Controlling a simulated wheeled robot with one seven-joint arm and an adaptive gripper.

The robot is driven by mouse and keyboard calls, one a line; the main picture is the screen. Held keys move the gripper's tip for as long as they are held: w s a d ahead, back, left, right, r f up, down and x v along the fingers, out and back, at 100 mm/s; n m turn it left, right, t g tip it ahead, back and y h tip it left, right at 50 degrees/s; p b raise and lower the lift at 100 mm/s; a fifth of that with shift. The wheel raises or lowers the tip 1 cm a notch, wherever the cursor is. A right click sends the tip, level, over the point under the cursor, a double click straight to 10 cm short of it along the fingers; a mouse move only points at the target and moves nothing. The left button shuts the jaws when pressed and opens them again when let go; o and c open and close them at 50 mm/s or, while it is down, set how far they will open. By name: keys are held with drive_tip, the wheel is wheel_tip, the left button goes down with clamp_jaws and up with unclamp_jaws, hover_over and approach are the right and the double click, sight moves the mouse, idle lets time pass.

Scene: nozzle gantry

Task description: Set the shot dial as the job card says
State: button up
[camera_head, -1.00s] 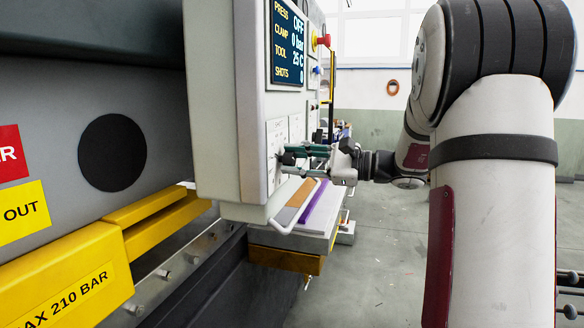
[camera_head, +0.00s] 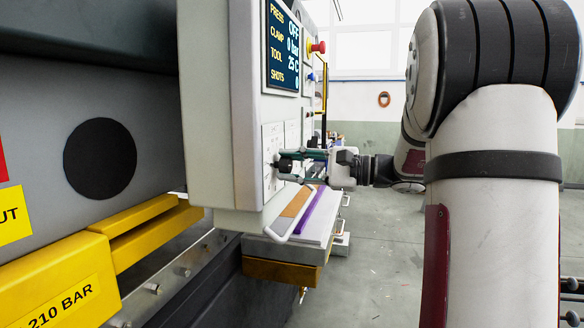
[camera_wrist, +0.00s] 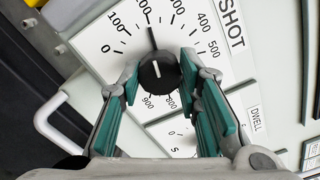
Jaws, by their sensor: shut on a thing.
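The shot dial (camera_wrist: 157,73) is a round black knob with a white line on top, on a white scale plate marked SHOT (camera_wrist: 231,22). In the wrist view its black pointer stands up toward the mark near 200, whose label is partly cut off. My gripper (camera_wrist: 160,72) is shut on the knob, one teal-padded finger on each side. The fingers hide part of the lower scale. In the head view the dial (camera_head: 284,164) shows on the side of the grey control cabinet, with my gripper (camera_head: 288,166) reaching it from the right. No job card can be made out.
A display (camera_head: 283,48) reads PRESS OFF, CLAMP 0 bar, TOOL 25 C. A red button (camera_head: 318,47) sits beside it. A second dial plate marked DWELL (camera_wrist: 256,119) is close below. A white handle (camera_wrist: 60,125) and a shelf stand nearby.

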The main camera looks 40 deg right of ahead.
drive_tip(key=o, duration=1.1)
drive_tip(key=shift+o, duration=0.2)
drive_tip(key=v, duration=1.2)
